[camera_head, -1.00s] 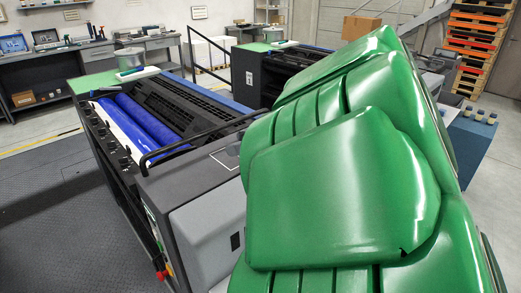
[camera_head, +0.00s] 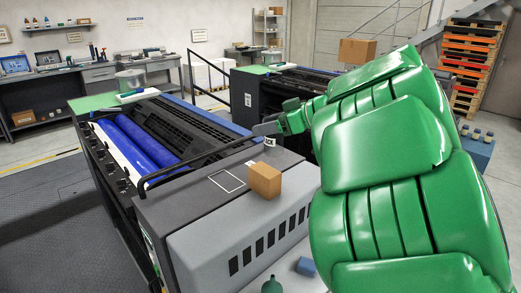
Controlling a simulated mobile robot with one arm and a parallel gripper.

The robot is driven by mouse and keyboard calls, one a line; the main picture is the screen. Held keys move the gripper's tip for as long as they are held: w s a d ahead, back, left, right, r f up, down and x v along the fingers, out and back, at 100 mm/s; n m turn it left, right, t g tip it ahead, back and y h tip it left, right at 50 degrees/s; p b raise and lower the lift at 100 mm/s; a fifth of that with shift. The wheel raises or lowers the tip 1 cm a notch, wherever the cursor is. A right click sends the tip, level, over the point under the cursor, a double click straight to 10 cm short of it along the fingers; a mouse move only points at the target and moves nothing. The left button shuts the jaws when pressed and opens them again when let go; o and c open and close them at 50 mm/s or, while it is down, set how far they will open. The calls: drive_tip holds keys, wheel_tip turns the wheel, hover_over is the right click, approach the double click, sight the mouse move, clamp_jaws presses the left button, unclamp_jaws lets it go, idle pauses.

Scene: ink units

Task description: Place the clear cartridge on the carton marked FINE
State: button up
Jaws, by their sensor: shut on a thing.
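A brown carton (camera_head: 265,180) stands on the dark top of the near machine, and I cannot read any marking on it. My green arm reaches in from the right, and my gripper (camera_head: 268,128) is at its far end, beyond and above the carton. The gripper is small in the picture and appears shut on a small greyish thing (camera_head: 259,130). I cannot tell whether this is the clear cartridge. My arm hides what lies behind it on the right.
A white outlined rectangle (camera_head: 228,181) lies on the machine top left of the carton. A black rail (camera_head: 190,158) runs along its edge, beside blue rollers (camera_head: 140,138). A blue block (camera_head: 306,267) and a green bottle (camera_head: 271,286) are at the bottom.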

drive_tip(key=shift+w+a+f, duration=0.4)
drive_tip(key=shift+w+f, duration=1.3)
drive_tip(key=shift+f, duration=0.2)
drive_tip(key=shift+w+a+f, duration=0.45)
drive_tip(key=shift+w+f, duration=1.25)
drive_tip(key=shift+f, duration=0.2)
drive_tip(key=shift+w+a+f, duration=0.4)
drive_tip(key=shift+w+f, duration=1.3)
drive_tip(key=shift+f, duration=0.2)
drive_tip(key=shift+f, duration=0.1)
drive_tip(key=o, duration=1.1)
drive_tip(key=shift+d, duration=0.1)
drive_tip(key=v, duration=1.2)
